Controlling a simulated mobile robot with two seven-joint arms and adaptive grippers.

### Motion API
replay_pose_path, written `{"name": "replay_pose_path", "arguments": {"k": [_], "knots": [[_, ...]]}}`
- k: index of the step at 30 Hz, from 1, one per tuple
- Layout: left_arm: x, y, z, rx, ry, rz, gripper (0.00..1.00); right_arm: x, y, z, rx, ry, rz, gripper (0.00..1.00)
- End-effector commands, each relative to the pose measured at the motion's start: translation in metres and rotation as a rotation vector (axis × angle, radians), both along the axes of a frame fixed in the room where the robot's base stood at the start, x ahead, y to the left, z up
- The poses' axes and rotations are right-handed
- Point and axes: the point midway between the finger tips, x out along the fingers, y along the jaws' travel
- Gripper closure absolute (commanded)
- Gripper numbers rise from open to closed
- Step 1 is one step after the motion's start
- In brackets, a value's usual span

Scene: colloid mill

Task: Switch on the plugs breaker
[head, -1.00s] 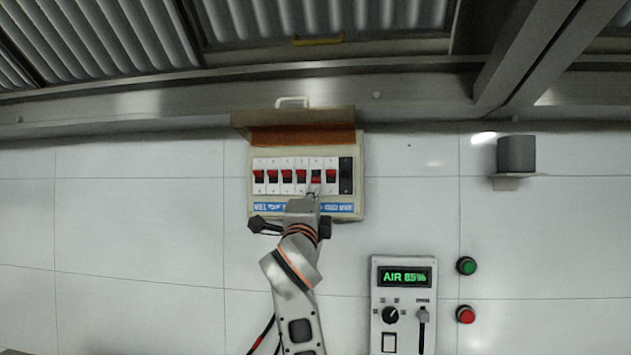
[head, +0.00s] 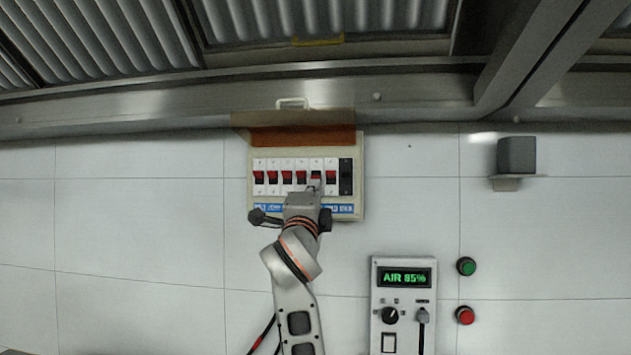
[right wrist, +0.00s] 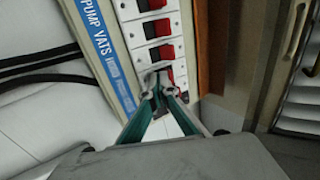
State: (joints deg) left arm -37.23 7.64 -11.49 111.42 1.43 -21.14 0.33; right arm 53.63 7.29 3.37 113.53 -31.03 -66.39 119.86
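The breaker box (head: 355,208) is on the white wall, its brown cover (head: 300,136) raised above a row of red-and-black switches. My right gripper (head: 315,184) is in front of the box, its fingertips at the lower part of the fifth switch from the left (head: 316,174). In the right wrist view, my right gripper (right wrist: 156,82) has its fingertips drawn together against or very near a red-and-black switch (right wrist: 169,72), with nothing held between them. The fingers partly hide that switch, so its exact position is unclear. The plugs label is not readable. My left gripper is out of view.
A control panel (head: 403,345) reading AIR 85% is at the lower right, beside a green button (head: 466,266) and a red button (head: 465,315). A grey block (head: 516,154) juts from the wall at right. The wall left of the box is clear.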

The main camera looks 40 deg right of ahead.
Motion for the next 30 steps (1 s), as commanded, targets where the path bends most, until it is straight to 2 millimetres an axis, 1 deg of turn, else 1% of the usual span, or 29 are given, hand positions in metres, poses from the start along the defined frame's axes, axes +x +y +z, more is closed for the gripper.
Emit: {"name": "replay_pose_path", "arguments": {"k": [3, 7, 18, 22, 30], "knots": [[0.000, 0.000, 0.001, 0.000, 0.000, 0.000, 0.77, 0.000, 0.000, 0.003, 0.001, -0.001, 0.000, 1.00], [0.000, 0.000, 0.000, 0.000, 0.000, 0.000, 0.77, 0.000, 0.000, 0.001, 0.001, -0.001, 0.000, 1.00], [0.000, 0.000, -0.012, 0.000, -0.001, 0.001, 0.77, 0.000, 0.000, -0.011, 0.002, -0.001, 0.001, 1.00], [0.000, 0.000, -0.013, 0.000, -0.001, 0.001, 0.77, 0.000, 0.001, -0.011, 0.001, 0.000, 0.000, 1.00], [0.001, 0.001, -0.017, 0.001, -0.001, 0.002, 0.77, -0.010, 0.014, -0.011, 0.002, 0.000, 0.002, 1.00]]}}
